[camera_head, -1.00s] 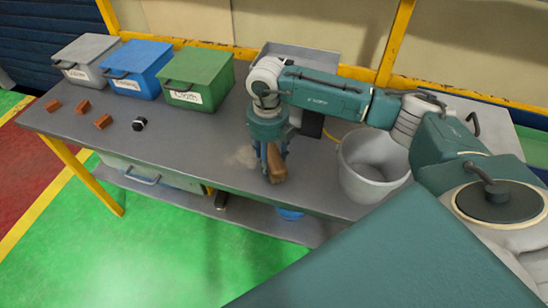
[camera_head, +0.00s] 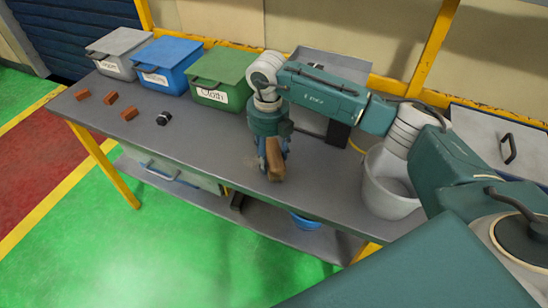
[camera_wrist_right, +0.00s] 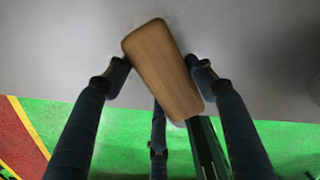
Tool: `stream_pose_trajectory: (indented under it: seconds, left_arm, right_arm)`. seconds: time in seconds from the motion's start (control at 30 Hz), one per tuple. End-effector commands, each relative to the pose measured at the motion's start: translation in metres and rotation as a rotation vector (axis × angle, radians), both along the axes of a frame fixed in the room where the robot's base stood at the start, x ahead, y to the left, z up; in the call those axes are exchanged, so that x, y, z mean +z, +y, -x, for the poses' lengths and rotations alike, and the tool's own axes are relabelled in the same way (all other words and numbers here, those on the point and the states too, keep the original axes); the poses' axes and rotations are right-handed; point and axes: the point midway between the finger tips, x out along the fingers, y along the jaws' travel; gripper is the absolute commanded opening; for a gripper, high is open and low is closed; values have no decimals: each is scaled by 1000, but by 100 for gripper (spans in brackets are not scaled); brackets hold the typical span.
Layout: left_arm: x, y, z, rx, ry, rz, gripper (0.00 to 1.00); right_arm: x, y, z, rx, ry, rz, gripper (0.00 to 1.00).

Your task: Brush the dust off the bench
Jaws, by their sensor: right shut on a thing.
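The grey bench (camera_head: 200,130) runs across the head view. My right gripper (camera_head: 272,155) points down at its front part and is shut on a brush with a wooden handle (camera_head: 276,161). In the right wrist view the wooden handle (camera_wrist_right: 162,70) sits tilted between the fingers (camera_wrist_right: 160,75). The bristles are hidden, so I cannot tell if they touch the bench. No clear dust patch shows on the bench now; the area behind the gripper is hidden. A faint pale haze (camera_head: 150,268) shows over the green floor. My left gripper is not in view.
Grey (camera_head: 118,55), blue (camera_head: 166,66) and green (camera_head: 222,80) lidded boxes stand along the back. Several red-brown blocks (camera_head: 128,114) and a small black part (camera_head: 163,118) lie at left. A grey bucket (camera_head: 388,190) stands right of the gripper.

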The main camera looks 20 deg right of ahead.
Motion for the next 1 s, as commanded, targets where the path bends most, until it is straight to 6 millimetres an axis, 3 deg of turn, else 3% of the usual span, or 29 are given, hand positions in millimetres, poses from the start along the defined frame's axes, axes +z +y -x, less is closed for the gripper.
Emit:
stream_pose_trajectory:
  seconds: [0.2,1.0]
  left_arm:
    - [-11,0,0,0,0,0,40]
    - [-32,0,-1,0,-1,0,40]
  right_arm:
    - [-1,14,-16,1,-2,-1,34]
    - [-4,41,-48,1,-1,-1,34]
